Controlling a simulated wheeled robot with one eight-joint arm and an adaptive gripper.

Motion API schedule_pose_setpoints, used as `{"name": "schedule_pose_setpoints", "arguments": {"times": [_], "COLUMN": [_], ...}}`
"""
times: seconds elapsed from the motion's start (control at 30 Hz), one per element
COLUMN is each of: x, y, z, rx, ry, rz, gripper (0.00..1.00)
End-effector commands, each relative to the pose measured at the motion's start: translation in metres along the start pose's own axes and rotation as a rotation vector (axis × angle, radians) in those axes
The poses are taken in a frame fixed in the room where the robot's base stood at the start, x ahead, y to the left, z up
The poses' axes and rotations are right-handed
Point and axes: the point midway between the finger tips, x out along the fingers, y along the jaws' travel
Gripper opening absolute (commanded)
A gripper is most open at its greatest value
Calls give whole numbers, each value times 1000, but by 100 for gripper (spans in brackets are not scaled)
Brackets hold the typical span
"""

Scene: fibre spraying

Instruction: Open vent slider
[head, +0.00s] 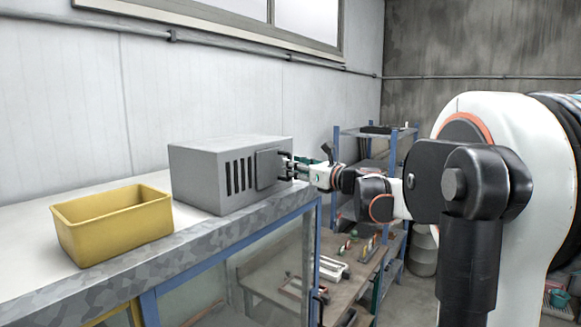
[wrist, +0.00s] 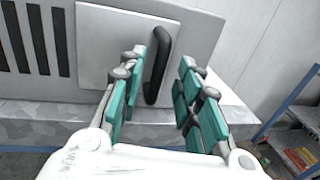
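A grey metal box (head: 205,165) stands on the bench and has a row of dark vertical vent slots (head: 240,175) on its front. A flat grey slider plate (head: 267,170) sits to the right of the slots. In the wrist view the slider plate (wrist: 112,45) carries a black upright handle (wrist: 160,65), and several dark slots (wrist: 35,40) show to its left. My gripper (wrist: 165,85) is open, with its teal-padded fingers on either side of the handle. The left finger looks close to the handle; I cannot tell whether it touches. The right finger is apart from it.
A yellow open bin (head: 112,225) stands on the bench (head: 185,240) left of the box. A wall is behind the bench. A blue-framed shelf rack (head: 375,160) and a lower wooden table (head: 345,275) with small items stand to the right.

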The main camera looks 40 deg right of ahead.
Motion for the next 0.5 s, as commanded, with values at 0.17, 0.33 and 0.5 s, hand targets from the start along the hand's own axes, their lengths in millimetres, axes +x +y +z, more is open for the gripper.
{"name": "schedule_pose_setpoints", "arguments": {"times": [0.17, 0.33, 0.5], "x": [-40, -70, -88], "y": [-1, -1, -1], "z": [0, 0, 0], "rx": [0, 0, 0], "ry": [0, 1, 1], "rz": [-4, -5, -3], "gripper": [31, 31, 31]}}
